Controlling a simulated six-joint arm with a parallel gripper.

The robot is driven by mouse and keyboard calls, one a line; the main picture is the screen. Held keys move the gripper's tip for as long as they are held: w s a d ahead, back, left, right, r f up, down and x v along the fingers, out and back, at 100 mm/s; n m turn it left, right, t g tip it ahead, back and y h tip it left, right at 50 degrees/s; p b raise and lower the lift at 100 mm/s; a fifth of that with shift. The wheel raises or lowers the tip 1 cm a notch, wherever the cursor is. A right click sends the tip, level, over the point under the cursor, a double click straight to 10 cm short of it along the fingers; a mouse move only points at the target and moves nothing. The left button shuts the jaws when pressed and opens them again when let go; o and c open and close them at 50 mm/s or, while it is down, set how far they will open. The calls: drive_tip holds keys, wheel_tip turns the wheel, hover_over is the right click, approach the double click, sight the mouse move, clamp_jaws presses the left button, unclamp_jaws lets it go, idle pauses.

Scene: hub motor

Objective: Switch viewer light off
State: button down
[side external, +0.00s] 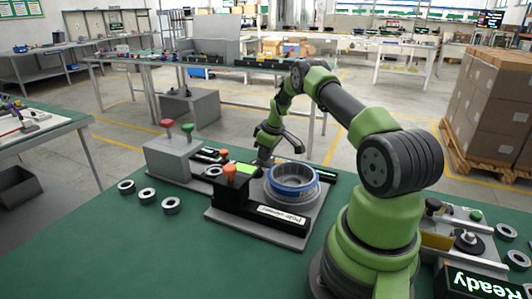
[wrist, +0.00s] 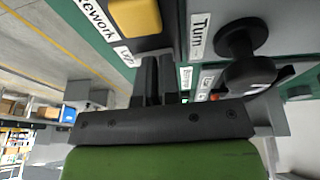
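My gripper (wrist: 158,62) shows in the wrist view with its two dark fingers close together and nothing visible between them. In the side view my gripper (side external: 262,163) points down behind the black station block, near the blue-rimmed round part (side external: 292,182). A black knob (wrist: 243,38) is to the right, beside a "Turn" label (wrist: 200,35). I cannot identify a viewer light in either view. Contact at the fingertips cannot be told.
In the side view, a grey box with red and green knobs (side external: 175,158) stands left of the station. Several dark rings (side external: 147,196) lie on the green table (side external: 150,250). A "Ready" display (side external: 480,284) is at the front right. The table's front left is clear.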

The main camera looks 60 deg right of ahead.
drive_tip(key=shift+r, duration=0.3)
drive_tip(key=w+v, duration=0.1)
drive_tip(key=v, duration=1.2)
drive_tip(key=shift+d+r, duration=0.35)
drive_tip(key=shift+d+r, duration=0.15)
drive_tip(key=shift+d, duration=0.05)
drive_tip(key=x, duration=1.2)
drive_tip(key=shift+s+d+f, duration=0.1)
drive_tip(key=shift+s+f, duration=0.25)
drive_tip(key=shift+d+f, duration=0.15)
drive_tip(key=shift+f, duration=0.6)
